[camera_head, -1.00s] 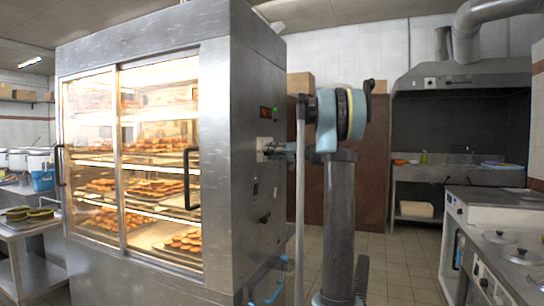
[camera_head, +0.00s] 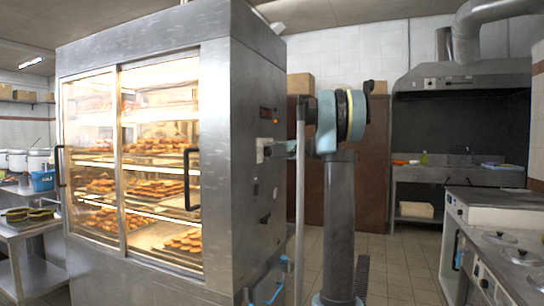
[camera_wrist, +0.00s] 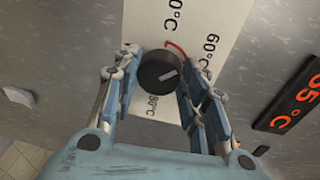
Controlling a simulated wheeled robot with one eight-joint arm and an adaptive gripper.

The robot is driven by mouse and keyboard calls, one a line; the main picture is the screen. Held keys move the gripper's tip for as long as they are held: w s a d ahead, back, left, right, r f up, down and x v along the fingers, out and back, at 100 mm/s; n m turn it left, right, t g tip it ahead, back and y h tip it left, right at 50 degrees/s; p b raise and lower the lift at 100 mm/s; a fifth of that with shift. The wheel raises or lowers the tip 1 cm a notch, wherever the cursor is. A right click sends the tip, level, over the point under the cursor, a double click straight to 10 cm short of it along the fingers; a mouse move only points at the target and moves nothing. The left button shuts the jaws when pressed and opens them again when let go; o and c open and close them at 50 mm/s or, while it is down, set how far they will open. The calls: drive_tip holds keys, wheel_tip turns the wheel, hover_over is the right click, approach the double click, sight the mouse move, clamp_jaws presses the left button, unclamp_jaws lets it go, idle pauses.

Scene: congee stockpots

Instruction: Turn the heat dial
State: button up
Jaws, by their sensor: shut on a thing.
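The heat dial (camera_wrist: 160,72) is a round black knob with a pale mark, set on a white scale plate (camera_wrist: 226,22) in the wrist view. A 60°C label is to its right, and other partly hidden labels are above and below. A red arc runs beside it. The two fingers of my gripper (camera_wrist: 158,80) stand on either side of the dial and are shut on it. In the head view my gripper (camera_head: 277,150) reaches the side of the steel cabinet (camera_head: 245,70); the dial is hidden there.
A dark display (camera_wrist: 293,100) with orange digits ending in 5°C is right of the plate. The cabinet's lit glass front (camera_head: 155,150) shows trays of food. A steel counter (camera_head: 500,260) stands right, with open tiled floor (camera_head: 395,265) between.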

drive_tip(key=shift+d+m, duration=0.1)
drive_tip(key=shift+m, duration=0.9)
drive_tip(key=o, duration=1.1)
drive_tip(key=shift+w+f, duration=0.15)
drive_tip(key=shift+c, duration=0.2)
drive_tip(key=v, duration=1.2)
